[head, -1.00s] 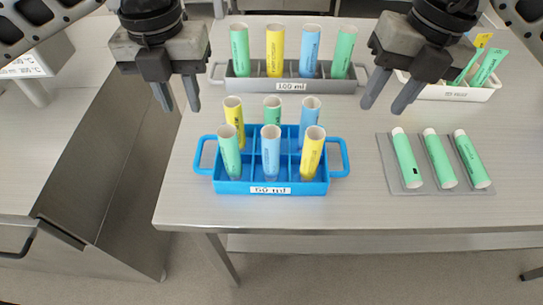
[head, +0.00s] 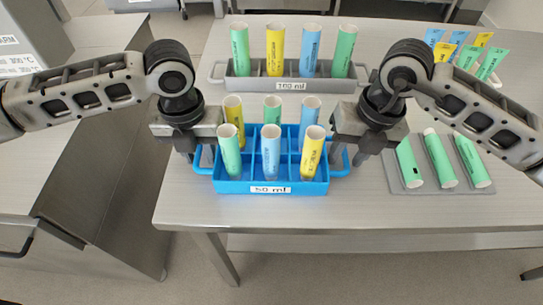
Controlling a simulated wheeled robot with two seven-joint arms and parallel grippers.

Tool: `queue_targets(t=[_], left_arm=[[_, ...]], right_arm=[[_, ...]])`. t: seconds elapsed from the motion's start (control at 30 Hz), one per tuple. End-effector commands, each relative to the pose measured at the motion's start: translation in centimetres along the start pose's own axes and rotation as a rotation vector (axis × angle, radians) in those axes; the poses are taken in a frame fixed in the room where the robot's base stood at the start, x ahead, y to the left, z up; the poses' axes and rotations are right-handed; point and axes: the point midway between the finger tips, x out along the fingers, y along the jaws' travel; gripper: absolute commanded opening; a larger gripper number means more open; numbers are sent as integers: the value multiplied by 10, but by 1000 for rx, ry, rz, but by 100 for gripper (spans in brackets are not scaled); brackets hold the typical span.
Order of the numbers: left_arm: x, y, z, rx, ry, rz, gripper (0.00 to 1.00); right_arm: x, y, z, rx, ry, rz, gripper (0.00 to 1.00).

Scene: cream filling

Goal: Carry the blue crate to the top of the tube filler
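The blue crate (head: 228,186), labelled 50 ml, stands upright on the steel table and holds several green, blue and yellow tubes. It has a loop handle at each end. My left gripper (head: 198,158) is down at the left handle, fingers pointing down and apart, seemingly on either side of it. My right gripper (head: 350,158) is down at the right handle in the same way, its fingers also apart. The hands partly hide both handles. I cannot make out a tube filler for certain in this view.
A grey crate (head: 240,83) labelled 100 ml, with several tubes, stands just behind the blue crate. A grey mat (head: 396,181) with three green tubes lies to the right. More tubes (head: 467,56) stand at the back right. A machine marked 300 °C (head: 25,45) is at the left.

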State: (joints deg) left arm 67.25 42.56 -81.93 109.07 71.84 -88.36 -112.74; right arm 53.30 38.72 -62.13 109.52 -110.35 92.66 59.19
Motion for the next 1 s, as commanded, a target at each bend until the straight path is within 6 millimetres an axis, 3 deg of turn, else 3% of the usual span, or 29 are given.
queue_targets(t=[0.2, 0.3, 0.37, 0.77, 1.0], left_arm=[[0, 0, 0, 0, 0, 0, 29], [0, 0, 0, 0, 0, 0, 4], [0, 0, 0, 0, 0, 0, 0], [-4, 0, 0, -2, -1, -1, 0], [-26, 0, 1, -3, -1, 0, 0]], right_arm=[[0, 0, 0, 0, 0, 0, 36], [0, 0, 0, 0, 0, 0, 11], [0, 0, 0, 0, 0, 0, 0], [-4, 1, 0, 1, -2, 0, 0], [-26, 4, 0, 1, -2, 0, 0]])
